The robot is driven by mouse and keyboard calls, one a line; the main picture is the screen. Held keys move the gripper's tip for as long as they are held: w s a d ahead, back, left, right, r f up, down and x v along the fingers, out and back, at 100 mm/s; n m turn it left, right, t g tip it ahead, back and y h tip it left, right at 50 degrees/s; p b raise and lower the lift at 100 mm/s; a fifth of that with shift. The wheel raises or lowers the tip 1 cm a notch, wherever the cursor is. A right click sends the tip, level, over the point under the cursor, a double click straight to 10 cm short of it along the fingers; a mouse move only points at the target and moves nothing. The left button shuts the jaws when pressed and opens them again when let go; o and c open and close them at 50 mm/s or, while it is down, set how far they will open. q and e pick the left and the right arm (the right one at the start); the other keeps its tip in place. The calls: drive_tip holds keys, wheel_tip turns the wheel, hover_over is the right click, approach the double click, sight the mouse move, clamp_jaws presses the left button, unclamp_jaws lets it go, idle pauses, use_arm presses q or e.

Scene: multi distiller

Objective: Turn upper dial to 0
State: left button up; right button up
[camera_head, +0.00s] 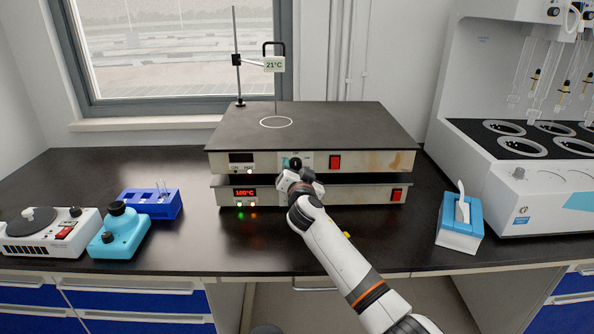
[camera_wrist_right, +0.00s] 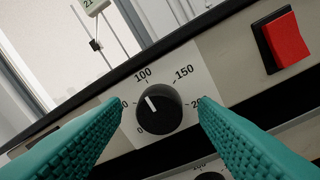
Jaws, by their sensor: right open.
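The upper dial (camera_wrist_right: 158,108) is a round black knob on the upper hot plate's front panel. Its white mark points up and left, between the partly hidden left label and 100. The 0 label is at its lower left. My right gripper (camera_wrist_right: 160,103) is open, with its teal fingers on either side of the dial; I cannot tell whether they touch it. In the head view the right gripper (camera_head: 293,166) is at the front of the upper hot plate (camera_head: 345,125), partly covering the dial. My left gripper is not in view.
The lower hot plate (camera_head: 350,195) is directly below, with a lit red display; its dial (camera_wrist_right: 210,175) barely shows. A red switch (camera_head: 335,162) sits right of the upper dial. A stand with a 21°C thermometer (camera_head: 274,64) is behind. A tissue box (camera_head: 460,222) stands right.

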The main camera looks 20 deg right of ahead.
drive_tip(key=shift+w, duration=0.1)
drive_tip(key=c, duration=1)
drive_tip(key=shift+o, duration=0.2)
